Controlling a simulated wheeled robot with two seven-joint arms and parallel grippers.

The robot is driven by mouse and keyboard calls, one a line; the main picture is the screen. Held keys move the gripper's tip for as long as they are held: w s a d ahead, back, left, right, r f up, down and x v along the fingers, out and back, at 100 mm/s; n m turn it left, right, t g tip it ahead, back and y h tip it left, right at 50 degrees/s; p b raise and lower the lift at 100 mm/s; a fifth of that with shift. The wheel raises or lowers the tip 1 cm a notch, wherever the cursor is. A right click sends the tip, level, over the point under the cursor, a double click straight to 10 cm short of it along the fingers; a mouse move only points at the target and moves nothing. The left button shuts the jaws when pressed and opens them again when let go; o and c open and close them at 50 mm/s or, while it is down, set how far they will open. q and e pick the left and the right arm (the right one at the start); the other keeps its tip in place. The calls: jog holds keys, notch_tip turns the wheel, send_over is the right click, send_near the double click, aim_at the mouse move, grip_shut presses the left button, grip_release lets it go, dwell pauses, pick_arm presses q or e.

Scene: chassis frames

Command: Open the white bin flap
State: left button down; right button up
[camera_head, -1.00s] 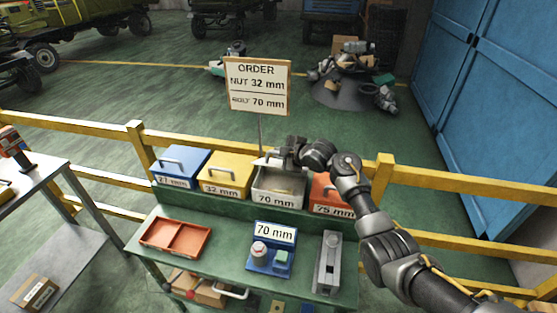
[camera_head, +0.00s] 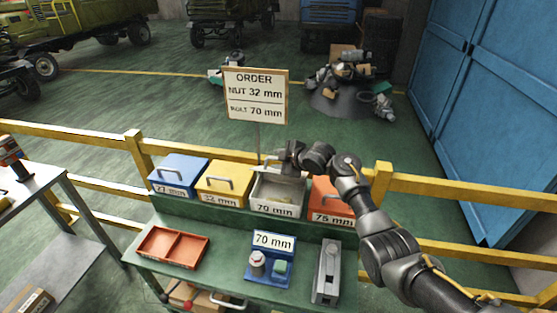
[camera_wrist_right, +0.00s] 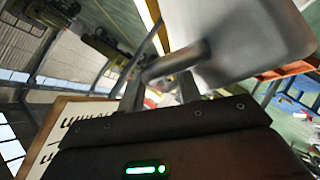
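The white bin (camera_head: 278,197), labelled 70 mm, stands on the bench's raised back shelf between the yellow and orange bins. Its flap is raised, and I see into its interior, where something small and yellowish lies. My right gripper (camera_head: 284,157) is at the raised flap above the bin's back edge. In the right wrist view the pale flap (camera_wrist_right: 245,40) and its grey handle (camera_wrist_right: 178,62) lie right at my gripper's fingers (camera_wrist_right: 160,88). The handle crosses the fingers; whether they are closed on it I cannot tell. My left gripper is not in view.
A blue bin (camera_head: 178,178) and a yellow bin (camera_head: 223,187) stand to the left, an orange bin (camera_head: 331,203) to the right, under my arm. An order sign (camera_head: 257,97) rises behind. An orange tray (camera_head: 172,248) and a blue fixture (camera_head: 270,262) are on the bench.

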jog(key=shift+s+d, duration=0.1)
jog(key=b+v, duration=0.1)
jog(key=v, duration=0.9)
jog(key=shift+s+d+r, duration=0.15)
jog(key=shift+s+r, duration=0.05)
jog(key=shift+r, duration=0.05)
